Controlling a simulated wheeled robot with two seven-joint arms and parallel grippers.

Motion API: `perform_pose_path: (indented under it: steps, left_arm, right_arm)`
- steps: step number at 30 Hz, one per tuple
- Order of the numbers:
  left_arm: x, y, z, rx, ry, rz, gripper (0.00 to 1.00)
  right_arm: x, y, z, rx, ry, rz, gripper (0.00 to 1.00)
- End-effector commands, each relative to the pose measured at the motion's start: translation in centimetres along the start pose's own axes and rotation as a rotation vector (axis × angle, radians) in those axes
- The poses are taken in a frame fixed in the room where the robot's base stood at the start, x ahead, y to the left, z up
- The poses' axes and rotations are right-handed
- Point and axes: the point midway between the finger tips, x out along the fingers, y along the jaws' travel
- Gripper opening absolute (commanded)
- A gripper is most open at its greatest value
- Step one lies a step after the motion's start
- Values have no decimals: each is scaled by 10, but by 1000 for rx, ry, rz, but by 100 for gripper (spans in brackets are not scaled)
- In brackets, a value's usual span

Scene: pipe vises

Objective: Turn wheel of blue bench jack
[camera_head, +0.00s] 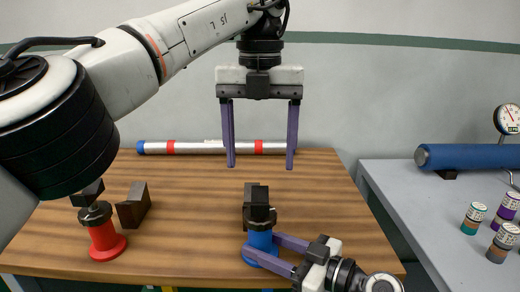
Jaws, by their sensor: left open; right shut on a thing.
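The blue bench jack (261,246) stands near the front edge of the wooden table, with a dark block-shaped top (258,212). My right gripper (262,245) comes in from the lower right, with its purple fingers low at the jack's blue base; it is shut on the blue part. The wheel is not clearly distinct from the base and is partly hidden by the fingers. My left gripper (260,165) hangs open and empty above the back of the table, fingers pointing down, higher than the blue jack.
A red jack (104,241) stands at the table's left, beside a dark block (133,205). A white pipe with red bands (195,147) lies along the back. On the grey side table (400,190) are a blue cylinder (465,157), a gauge (507,119) and several small jars (473,218).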

Motion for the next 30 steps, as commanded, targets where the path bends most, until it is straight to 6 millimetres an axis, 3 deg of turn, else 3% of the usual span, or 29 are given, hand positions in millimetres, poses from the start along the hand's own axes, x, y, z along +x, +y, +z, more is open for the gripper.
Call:
perform_pose_path:
  steps: [13,22,30]
  left_arm:
    - [-2,0,0,24,1,-1,70]
    - [0,0,1,293,3,-1,70]
    - [20,1,2,318,4,1,70]
  right_arm:
    - [0,0,3,0,-5,-1,26]
    - [0,0,3,0,-5,-1,26]
    - [0,0,3,0,-5,-1,26]
